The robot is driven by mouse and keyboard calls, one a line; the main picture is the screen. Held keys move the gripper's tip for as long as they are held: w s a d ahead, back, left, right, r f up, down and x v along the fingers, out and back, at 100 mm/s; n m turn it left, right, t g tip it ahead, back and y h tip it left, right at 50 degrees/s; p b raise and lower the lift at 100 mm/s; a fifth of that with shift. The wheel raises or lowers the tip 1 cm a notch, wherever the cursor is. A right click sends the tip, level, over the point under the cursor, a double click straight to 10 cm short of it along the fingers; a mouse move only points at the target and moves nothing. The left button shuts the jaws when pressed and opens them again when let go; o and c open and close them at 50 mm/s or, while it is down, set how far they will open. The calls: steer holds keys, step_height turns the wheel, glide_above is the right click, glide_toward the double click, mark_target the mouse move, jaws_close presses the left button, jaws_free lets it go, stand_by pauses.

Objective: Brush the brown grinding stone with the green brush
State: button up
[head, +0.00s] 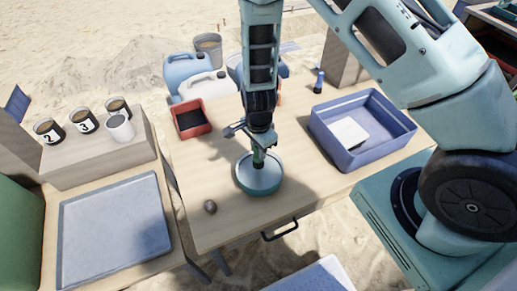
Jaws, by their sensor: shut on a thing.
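My gripper (260,146) points straight down over the middle of the wooden table. It is shut on a narrow green piece, which looks like the handle of the green brush (259,157). The brush's lower end is over or in a round, shallow, green-rimmed dish (243,187); I cannot tell whether it touches the dish. A small grey-brown stone (210,207), which may be the grinding stone, lies on the table to the left and in front of the dish, apart from the gripper.
A blue bin (333,150) with a white block (348,133) stands to the right. A red tray (192,119), jugs (185,70) and a blue-handled tool (318,80) are behind. A grey tray (115,230) and numbered cups (83,121) are left. The table's front left is mostly clear.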

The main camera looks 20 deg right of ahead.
steer(key=shift+r+p, duration=1.45)
steer(key=shift+r, duration=0.5)
steer(key=shift+d, duration=0.1)
